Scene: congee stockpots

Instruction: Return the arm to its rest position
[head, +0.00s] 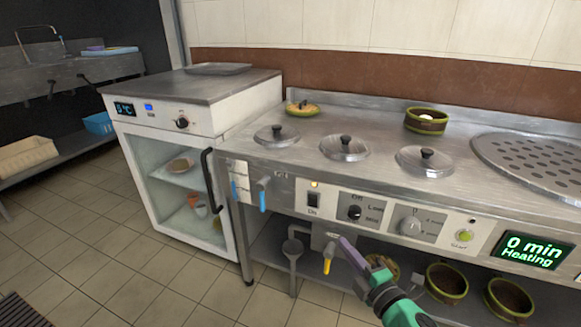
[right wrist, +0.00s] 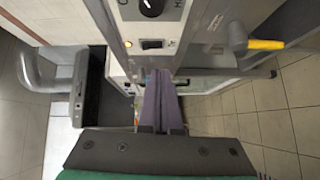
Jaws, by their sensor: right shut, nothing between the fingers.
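My right gripper (head: 345,243) reaches in from the lower right of the head view, with purple fingers and a green and grey arm behind them. It is shut and empty, in front of the steel counter's front panel, just right of a yellow-handled tap (head: 328,262). In the right wrist view the gripper's purple fingers (right wrist: 160,78) lie together, pointing toward the panel with its lit switch (right wrist: 152,44). The yellow handle (right wrist: 265,44) shows to the right there. I cannot tell whether the fingertips touch the panel. My left gripper is not in view.
Three lidded pots (head: 344,147) are set in the steel counter (head: 300,180). A white glass-door fridge (head: 185,190) stands at left. Bowls (head: 446,280) sit on the shelf below. A display (head: 533,250) reads "0 min Heating". Tiled floor (head: 110,260) is clear at left.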

